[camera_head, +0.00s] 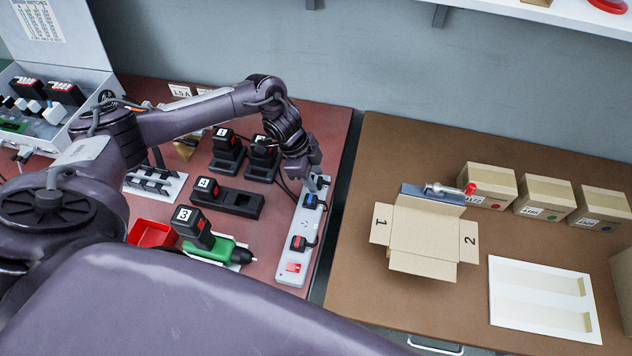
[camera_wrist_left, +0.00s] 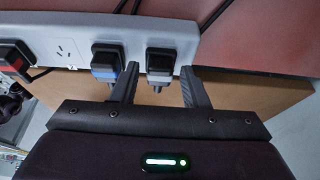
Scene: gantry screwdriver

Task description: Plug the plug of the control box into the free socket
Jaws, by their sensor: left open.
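The white power strip (camera_head: 285,262) lies along the right edge of the red table; it also shows in the left wrist view (camera_wrist_left: 190,32). Its free socket (camera_wrist_left: 65,50) is between a red-marked black plug (camera_wrist_left: 14,58) and a blue-marked black plug (camera_wrist_left: 106,64). A grey-marked black plug (camera_wrist_left: 160,64) sits at the strip's far end. My left gripper (camera_head: 316,183) is open there, with its fingers on either side of the grey-marked plug in the left wrist view; contact is unclear. An open grey case (camera_head: 85,52) stands at left; I cannot tell which plug is the control box's.
Black numbered tool batteries (camera_head: 228,145), a green screwdriver (camera_head: 218,250) and a red tray (camera_head: 150,233) are left of the strip. A gap separates the brown table (camera_head: 365,290), which holds an open carton (camera_head: 424,230), several closed boxes and a white tray (camera_head: 540,295).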

